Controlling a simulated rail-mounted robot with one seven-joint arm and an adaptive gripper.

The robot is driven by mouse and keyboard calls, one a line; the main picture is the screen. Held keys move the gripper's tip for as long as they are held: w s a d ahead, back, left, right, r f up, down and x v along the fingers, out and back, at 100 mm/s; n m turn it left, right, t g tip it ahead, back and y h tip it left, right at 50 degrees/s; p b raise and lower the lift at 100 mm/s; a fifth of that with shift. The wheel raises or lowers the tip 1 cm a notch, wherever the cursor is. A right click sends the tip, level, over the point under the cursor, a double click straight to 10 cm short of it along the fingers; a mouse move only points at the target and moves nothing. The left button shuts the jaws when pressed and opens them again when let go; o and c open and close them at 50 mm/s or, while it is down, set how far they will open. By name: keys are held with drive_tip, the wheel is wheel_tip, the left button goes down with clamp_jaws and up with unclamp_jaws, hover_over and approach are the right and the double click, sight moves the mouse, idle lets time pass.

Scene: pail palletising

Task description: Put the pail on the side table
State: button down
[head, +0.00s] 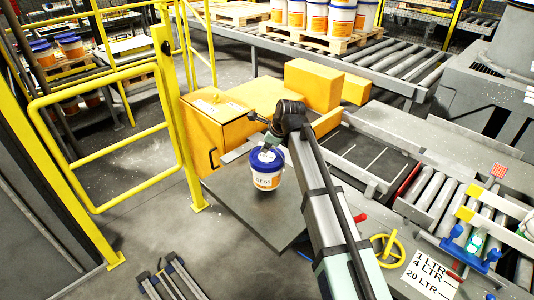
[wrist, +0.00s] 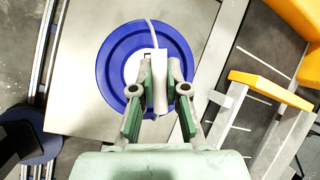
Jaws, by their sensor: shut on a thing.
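The pail (head: 267,170) is white with an orange band, a label and a blue lid. It is upright in the head view, over the far part of the grey side table (head: 262,219). I cannot tell whether its base touches the table. In the wrist view the round blue lid (wrist: 113,51) shows from above with the grey table top (wrist: 85,95) around it. My gripper (wrist: 159,80) is shut on the pail's pale handle, above the lid. In the head view my gripper (head: 270,141) is small and partly hidden by my arm.
A yellow cabinet (head: 212,135) stands just behind the table. A yellow guard rail (head: 105,140) stands to the left. Roller conveyors (head: 440,195) and a yellow handwheel (head: 387,250) are to the right. Pails on a pallet (head: 318,38) stand at the back. The table's near part is clear.

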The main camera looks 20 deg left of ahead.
sight(266, 156)
drive_tip(key=shift+f+p, duration=0.4)
drive_tip(key=shift+f, duration=1.5)
drive_tip(key=shift+f, duration=0.15)
drive_tip(key=c, duration=1.2)
unclamp_jaws()
drive_tip(key=b+v, duration=0.2)
drive_tip(key=v, duration=1)
